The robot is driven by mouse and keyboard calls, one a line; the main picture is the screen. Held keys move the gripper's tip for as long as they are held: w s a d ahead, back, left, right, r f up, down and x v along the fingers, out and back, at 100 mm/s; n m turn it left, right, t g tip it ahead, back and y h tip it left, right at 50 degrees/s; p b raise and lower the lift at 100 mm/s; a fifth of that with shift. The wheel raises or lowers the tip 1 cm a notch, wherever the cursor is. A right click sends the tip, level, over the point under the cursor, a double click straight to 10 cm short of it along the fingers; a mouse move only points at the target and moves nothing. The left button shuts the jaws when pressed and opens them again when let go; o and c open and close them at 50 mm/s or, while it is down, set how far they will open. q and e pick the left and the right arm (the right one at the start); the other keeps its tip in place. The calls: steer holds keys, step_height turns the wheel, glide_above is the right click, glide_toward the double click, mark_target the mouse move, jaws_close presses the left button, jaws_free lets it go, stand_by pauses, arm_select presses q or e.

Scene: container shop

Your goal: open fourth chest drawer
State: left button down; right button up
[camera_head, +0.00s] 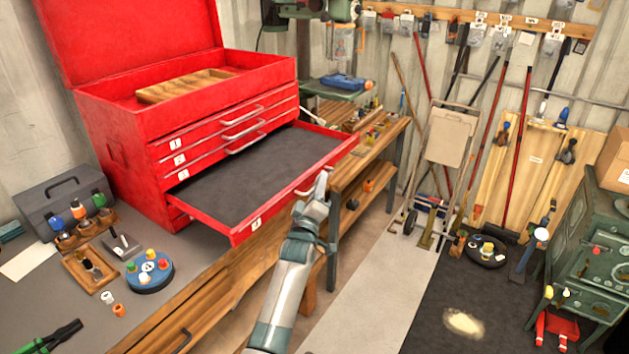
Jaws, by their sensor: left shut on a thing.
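A red tool chest (125,150) stands on the workbench with its lid up. The fourth drawer (240,165) is pulled far out and looks empty, with a dark lining. Its front (285,205) has a label at the left and a handle toward the right. My left gripper (319,184) is shut on the handle of this drawer, at the right part of the front. The fingers hide most of the handle. The three drawers above it (225,125) are closed. My right gripper is not in view.
The workbench (215,265) holds a grey toolbox (62,195), wooden racks and a blue round holder (150,275) left of the open drawer.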

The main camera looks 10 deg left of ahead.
arm_select(q)
steer(key=shift+f, duration=0.1)
steer(key=c, duration=2.2)
jaws_free()
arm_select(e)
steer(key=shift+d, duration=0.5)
